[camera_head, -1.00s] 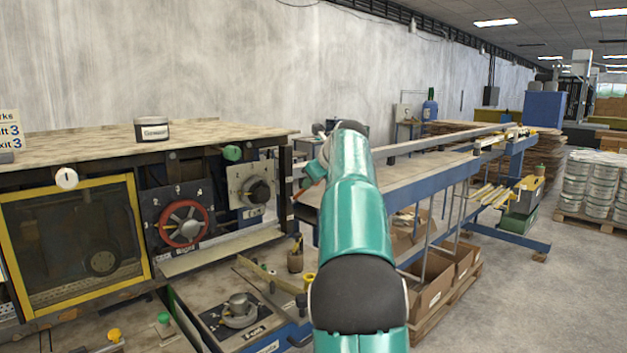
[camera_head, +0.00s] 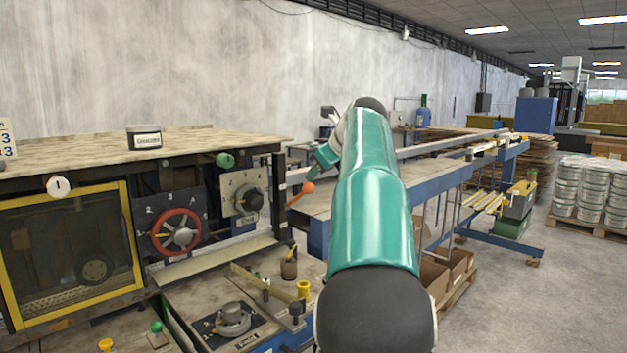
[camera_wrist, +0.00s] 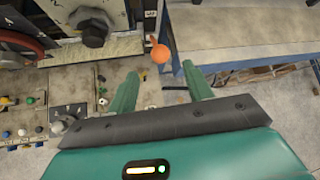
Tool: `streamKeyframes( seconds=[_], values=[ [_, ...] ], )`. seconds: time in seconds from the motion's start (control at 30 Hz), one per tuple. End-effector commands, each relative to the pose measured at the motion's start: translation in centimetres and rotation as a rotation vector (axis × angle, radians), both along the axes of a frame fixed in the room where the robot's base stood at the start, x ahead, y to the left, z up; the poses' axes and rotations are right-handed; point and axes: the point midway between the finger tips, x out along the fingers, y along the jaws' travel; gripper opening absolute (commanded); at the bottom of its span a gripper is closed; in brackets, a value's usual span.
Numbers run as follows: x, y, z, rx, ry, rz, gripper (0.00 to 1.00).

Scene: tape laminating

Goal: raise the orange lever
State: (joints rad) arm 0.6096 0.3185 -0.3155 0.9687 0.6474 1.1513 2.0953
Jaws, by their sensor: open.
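The orange lever shows its round knob (camera_head: 308,187) at the right end of the machine in the head view, with its short arm running down to the left. In the wrist view the orange knob (camera_wrist: 160,54) is ahead of my gripper (camera_wrist: 158,85), between the lines of the two green fingers and just beyond their tips. The fingers are open and apart, with nothing between them.
A red handwheel (camera_head: 178,232) and a black knob (camera_head: 248,199) are on the machine front, left of the lever. A blue-edged table (camera_head: 430,176) runs behind my arm.

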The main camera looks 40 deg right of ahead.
Motion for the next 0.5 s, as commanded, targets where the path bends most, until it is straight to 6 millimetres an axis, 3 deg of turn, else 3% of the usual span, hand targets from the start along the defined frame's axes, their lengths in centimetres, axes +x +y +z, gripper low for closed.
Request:
streamKeyframes(
  seconds=[0.2,0.5],
  values=[
    [-2.5,0.5,2.1,-0.001,-0.001,0.0,0.51],
    [-3.1,0.7,2.5,0.0,0.0,0.0,0.51]
  ],
)
